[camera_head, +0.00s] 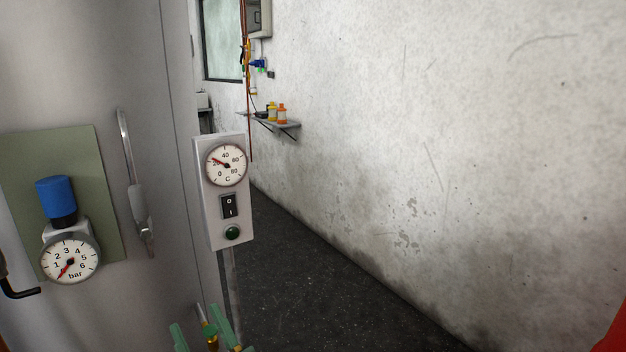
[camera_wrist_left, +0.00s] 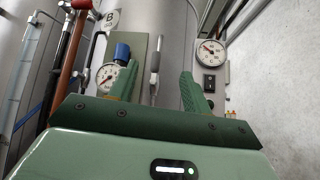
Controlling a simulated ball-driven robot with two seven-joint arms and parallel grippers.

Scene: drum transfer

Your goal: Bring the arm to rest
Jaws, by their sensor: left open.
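My left gripper (camera_head: 203,332) shows at the bottom edge of the head view, with its two green fingers apart. In the left wrist view the same gripper (camera_wrist_left: 160,90) points up at the grey vessel, and nothing is between its fingertips. A small brass fitting with a dark red part (camera_head: 208,328) shows between the fingers in the head view; I cannot tell how far behind them it is. My left arm is mostly out of the picture. My right gripper is in neither view.
The panel (camera_head: 18,160) carries a blue-capped regulator (camera_head: 57,198) with a bar gauge (camera_head: 69,260). A control box (camera_head: 212,236) and metal handle (camera_head: 123,150) stand to its right. A shelf (camera_head: 290,125) holds bottles. Dark floor (camera_head: 300,290) is open. Something red (camera_head: 613,337) is at lower right.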

